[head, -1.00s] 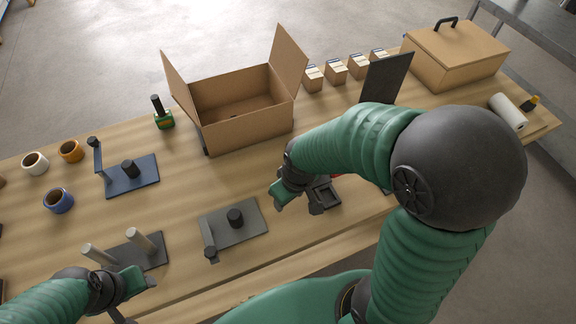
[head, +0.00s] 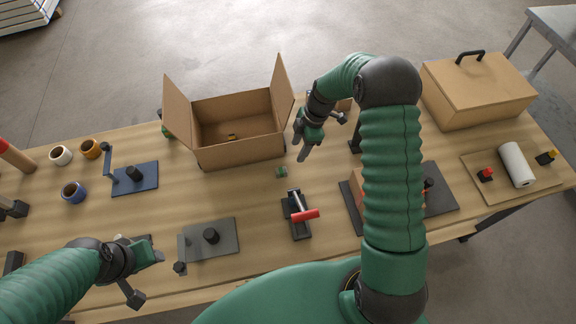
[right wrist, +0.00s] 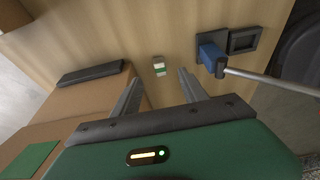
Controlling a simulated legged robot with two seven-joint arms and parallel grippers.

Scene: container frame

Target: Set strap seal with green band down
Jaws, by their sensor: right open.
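The strap seal with the green band (head: 281,172) is a small piece on the wooden table, just right of the open carton's front corner. In the right wrist view it shows as a small white and green block (right wrist: 159,66), beyond and between my fingertips. My right gripper (head: 302,142) is open and empty, at the carton's right side, up and right of the seal and apart from it. Its two fingers also show spread in the right wrist view (right wrist: 160,76). My left gripper (head: 158,255) is at the front left; its fingertips are unclear.
The open carton (head: 240,152) has raised flaps and a small yellow and dark item inside. A red-handled tool (head: 305,215) lies in a black holder in front of the seal. A grey plate (head: 222,240) with a post is at front left. Bare table surrounds the seal.

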